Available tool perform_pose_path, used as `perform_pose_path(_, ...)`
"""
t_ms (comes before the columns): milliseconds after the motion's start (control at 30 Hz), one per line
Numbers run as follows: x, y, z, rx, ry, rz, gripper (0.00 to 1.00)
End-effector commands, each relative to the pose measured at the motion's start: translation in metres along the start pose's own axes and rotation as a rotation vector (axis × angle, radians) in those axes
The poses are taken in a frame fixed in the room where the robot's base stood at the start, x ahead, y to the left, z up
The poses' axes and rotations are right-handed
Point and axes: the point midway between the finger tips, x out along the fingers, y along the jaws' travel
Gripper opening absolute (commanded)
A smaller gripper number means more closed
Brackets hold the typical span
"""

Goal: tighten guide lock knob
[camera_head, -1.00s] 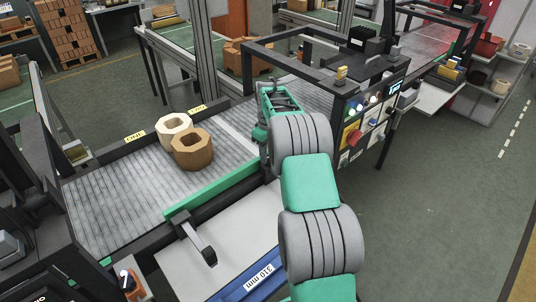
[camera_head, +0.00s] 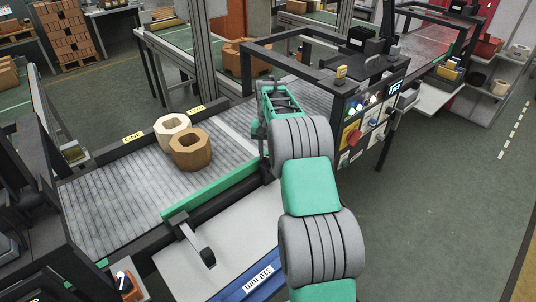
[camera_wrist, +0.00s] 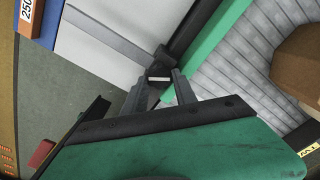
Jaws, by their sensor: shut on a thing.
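The green guide rail (camera_head: 215,192) runs along the near side of the roller conveyor; it also shows in the wrist view (camera_wrist: 212,40). A dark lever-like piece (camera_head: 207,257) hangs from a bracket at the rail's left end. In the wrist view my gripper (camera_wrist: 160,88) is shut on a small dark piece, apparently the guide lock knob (camera_wrist: 160,62), where a grey bar meets the dark edge beside the rail. Most of the knob is hidden between and behind the fingers. In the head view my arm hides the gripper and the knob.
A cream roll (camera_head: 172,126) and a brown roll (camera_head: 190,149) stand on the conveyor (camera_head: 115,200). A blue strip (camera_head: 245,287) marked in millimetres lies below. The floor at right is clear.

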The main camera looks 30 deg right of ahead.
Motion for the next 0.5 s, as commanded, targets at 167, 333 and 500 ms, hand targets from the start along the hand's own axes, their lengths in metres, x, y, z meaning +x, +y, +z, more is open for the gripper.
perform_pose_path(167,-0.0004,0.0007,-0.0004,0.164,0.002,0.0,0.0)
perform_pose_path(333,-0.0004,0.0015,-0.0002,0.326,0.002,-0.001,0.0)
perform_pose_path(500,-0.0004,0.0021,0.0001,0.488,0.002,-0.001,0.0)
